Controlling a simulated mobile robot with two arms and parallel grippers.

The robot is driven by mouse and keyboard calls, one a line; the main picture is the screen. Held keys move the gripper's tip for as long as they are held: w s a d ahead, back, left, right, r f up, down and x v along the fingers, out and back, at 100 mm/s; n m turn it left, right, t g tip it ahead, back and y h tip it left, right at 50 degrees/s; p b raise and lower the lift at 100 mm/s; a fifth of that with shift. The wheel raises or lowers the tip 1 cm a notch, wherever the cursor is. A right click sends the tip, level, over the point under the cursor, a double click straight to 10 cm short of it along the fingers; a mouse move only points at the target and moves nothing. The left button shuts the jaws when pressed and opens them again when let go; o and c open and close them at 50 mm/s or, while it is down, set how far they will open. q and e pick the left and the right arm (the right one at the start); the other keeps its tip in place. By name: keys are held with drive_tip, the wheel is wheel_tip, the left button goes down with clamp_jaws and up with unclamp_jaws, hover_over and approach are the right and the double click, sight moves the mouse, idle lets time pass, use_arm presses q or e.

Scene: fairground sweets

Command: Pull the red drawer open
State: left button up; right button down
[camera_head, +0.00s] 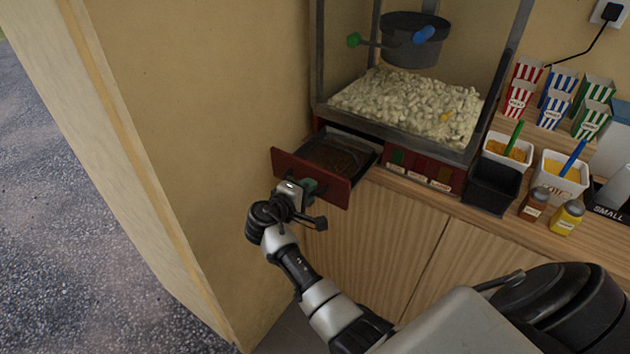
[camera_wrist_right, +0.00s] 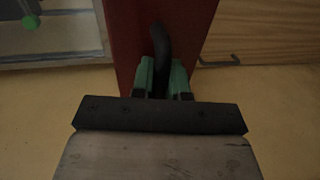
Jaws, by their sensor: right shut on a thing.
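The red drawer (camera_head: 324,192) sits at the lower left of the popcorn machine. It stands pulled out from the machine's base, and its dark tray (camera_head: 345,152) shows brown bits inside. My right gripper (camera_head: 309,186) is at the drawer's front. In the right wrist view its green fingertips (camera_wrist_right: 161,78) are shut on the dark curved handle (camera_wrist_right: 160,45) of the red front panel (camera_wrist_right: 185,25). The gripper hides most of the handle in the head view. My left gripper is not in view.
The popcorn machine (camera_head: 330,110) stands on the wooden counter (camera_head: 446,206). A black bin (camera_head: 492,188), tubs with scoops, two shaker jars and striped boxes stand to its right. A beige wall (camera_head: 215,90) is close on the left. Plain cabinet doors are below.

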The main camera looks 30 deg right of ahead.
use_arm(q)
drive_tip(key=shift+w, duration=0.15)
use_arm(e)
drive_tip(key=shift+f+v, duration=0.2)
drive_tip(key=shift+v, duration=0.75)
drive_tip(key=c, duration=1.1)
unclamp_jaws()
drive_tip(key=shift+c, duration=0.2)
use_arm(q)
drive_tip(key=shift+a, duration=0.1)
